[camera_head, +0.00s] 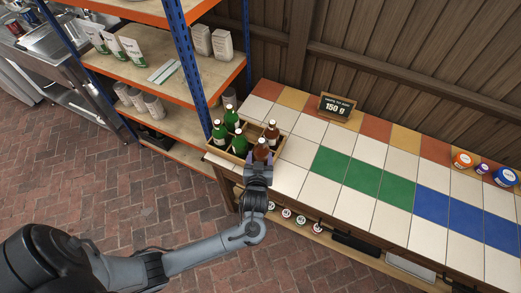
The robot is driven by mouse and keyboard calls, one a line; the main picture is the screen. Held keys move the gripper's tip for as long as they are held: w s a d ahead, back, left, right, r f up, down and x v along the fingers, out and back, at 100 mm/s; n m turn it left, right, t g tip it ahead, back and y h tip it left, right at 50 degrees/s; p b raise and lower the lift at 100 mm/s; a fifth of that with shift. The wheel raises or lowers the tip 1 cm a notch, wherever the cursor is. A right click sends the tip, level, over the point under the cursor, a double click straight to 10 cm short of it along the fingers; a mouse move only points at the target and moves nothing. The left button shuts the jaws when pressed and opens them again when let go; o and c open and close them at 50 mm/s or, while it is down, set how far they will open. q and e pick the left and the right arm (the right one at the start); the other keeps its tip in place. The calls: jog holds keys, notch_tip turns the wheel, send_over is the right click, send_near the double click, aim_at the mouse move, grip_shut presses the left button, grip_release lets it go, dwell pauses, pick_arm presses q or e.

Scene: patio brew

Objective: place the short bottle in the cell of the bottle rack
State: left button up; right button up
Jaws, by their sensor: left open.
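The wooden bottle rack (225,153) stands at the left end of the tiled counter. It holds several bottles: green ones (219,131) on its left side and a brown one (272,133) at the back right. Another brown bottle (262,148) stands upright at the front right of the rack, apparently in a cell; its lower part is hidden by my gripper. I take it for the short bottle, but its height is hard to judge. My left gripper (260,158) is open at this bottle, its fingers around or just in front of it. My right gripper is not in view.
A metal shelf unit (187,60) with bags and cans stands close to the rack's left. A small sign (336,107) stands behind on the counter. Jars (463,160) are at the far right. The counter's middle, with green (363,177) and blue tiles, is clear.

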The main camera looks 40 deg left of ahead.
pick_arm(q)
jog(key=s+d+f+m+g+h, duration=0.2)
jog(key=s+d+m+g+h, duration=0.15)
jog(key=s+d+h, duration=0.4)
jog(key=s+r+m+g, duration=0.2)
jog(key=s, duration=0.6)
jog(key=s+d+r+m+g+h, duration=0.1)
jog(key=s+r+m+g, duration=0.1)
jog(key=s, duration=0.6)
jog(key=shift+d+r+m+g, duration=0.15)
jog(key=shift+r+m+g, duration=0.25)
jog(key=shift+m, duration=0.45)
